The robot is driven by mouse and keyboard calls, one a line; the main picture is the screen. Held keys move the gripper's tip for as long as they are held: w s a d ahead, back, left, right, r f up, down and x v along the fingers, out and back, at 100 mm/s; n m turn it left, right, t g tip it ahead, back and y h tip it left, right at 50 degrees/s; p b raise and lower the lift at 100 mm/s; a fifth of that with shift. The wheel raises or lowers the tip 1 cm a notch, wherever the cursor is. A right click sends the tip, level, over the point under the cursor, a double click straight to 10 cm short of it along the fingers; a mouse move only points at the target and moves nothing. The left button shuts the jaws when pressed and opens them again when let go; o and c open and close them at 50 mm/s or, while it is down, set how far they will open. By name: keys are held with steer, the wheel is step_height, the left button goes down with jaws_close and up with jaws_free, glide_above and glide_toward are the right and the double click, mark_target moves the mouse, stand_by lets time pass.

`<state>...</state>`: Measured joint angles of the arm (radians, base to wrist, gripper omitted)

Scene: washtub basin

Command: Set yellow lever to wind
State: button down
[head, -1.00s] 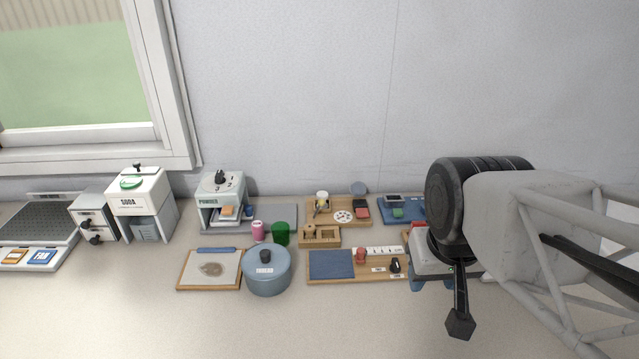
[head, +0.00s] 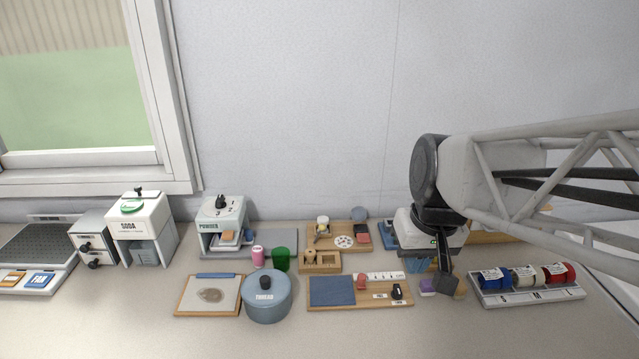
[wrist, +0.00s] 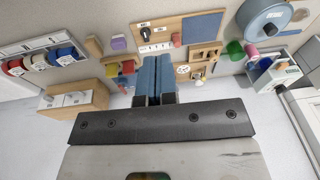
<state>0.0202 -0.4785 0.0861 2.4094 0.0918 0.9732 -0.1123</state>
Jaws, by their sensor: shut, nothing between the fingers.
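My gripper (head: 420,266) is shut and empty above the right part of the counter, its blue fingers together. The fingers also show in the wrist view (wrist: 155,80). A small yellow piece (wrist: 111,70) lies just left of the fingers beside a red one in the wrist view. I cannot tell whether it is the yellow lever, and no wind marking is readable. A wooden box with a pale plate and knobs (wrist: 75,100) stands further left. In the head view my arm covers most of that area.
A rack of blue, white and red spools (head: 525,283) stands at the right. A wooden board with a blue pad and black knob (head: 345,303) and a blue thread pot (head: 266,298) lie left of my gripper. The front counter is clear.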

mark_target(318, 235)
steer(key=w+f+n+g+y, duration=0.1)
steer(key=w+f, duration=0.1)
steer(key=w, duration=0.9)
steer(key=w+a+f+n+g+y, duration=0.1)
steer(key=w+f+y, duration=0.1)
steer(key=w, duration=0.9)
steer(key=w+a+f+y, duration=0.1)
steer(key=w+f, duration=0.3)
steer(key=w, duration=0.7)
steer(key=shift+w+n+g, duration=0.2)
steer(key=shift+n+g, duration=0.2)
steer(key=shift+a+f, duration=0.1)
steer(key=shift+f, duration=0.05)
steer(key=x, duration=0.9)
steer(key=shift+a+f, duration=0.25)
steer(key=shift+f, duration=0.05)
steer(key=shift+s+a+r, duration=0.1)
steer(key=shift+a, duration=0.4)
steer(key=shift+s+a+r, duration=0.1)
steer(key=shift+a, duration=0.4)
steer(key=shift+s+a+r, duration=0.15)
steer(key=shift+s+a, duration=0.05)
steer(key=shift+a, duration=0.75)
